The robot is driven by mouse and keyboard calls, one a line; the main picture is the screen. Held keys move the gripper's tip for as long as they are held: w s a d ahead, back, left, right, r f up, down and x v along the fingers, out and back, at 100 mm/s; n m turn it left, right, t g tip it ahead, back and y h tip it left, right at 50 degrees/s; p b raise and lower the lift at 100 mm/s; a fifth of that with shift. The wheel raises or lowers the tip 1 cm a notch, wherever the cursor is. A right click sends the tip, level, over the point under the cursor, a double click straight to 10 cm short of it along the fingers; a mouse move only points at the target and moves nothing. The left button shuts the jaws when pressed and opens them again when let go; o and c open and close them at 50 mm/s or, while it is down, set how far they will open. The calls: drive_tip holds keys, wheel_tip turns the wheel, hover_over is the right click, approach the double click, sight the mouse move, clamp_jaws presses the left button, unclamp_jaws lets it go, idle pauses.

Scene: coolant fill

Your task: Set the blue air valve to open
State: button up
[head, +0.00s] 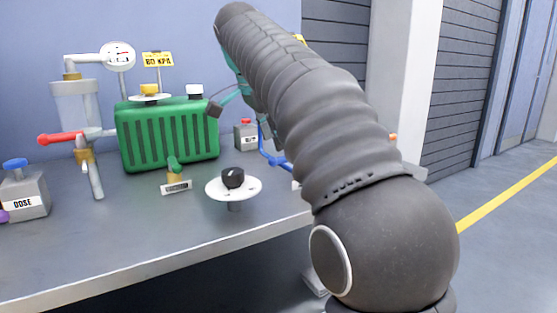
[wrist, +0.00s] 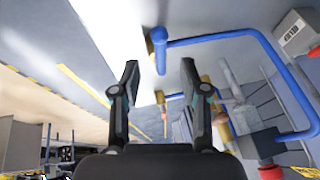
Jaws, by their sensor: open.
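A bent blue pipe (head: 272,158) shows at the right of the bench in the head view, partly hidden behind my arm. In the wrist view the blue pipe (wrist: 225,35) runs across the top and down the right side. A small blue bar (wrist: 175,97) with a brass end lies beyond my fingers there; it may be the air valve's handle, but I cannot tell its setting.
The green radiator (head: 168,135) stands on the bench (head: 130,220) below a gauge (head: 118,56). A red lever (head: 60,138), a DOSE box (head: 24,195), a black knob on a white dial (head: 233,180) and a grey box with a red button (head: 246,134) stand around it.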

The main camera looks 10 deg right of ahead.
sight(278, 158)
drive_tip(key=shift+b+x, duration=0.45)
drive_tip(key=shift+x, duration=2.15)
clamp_jaws()
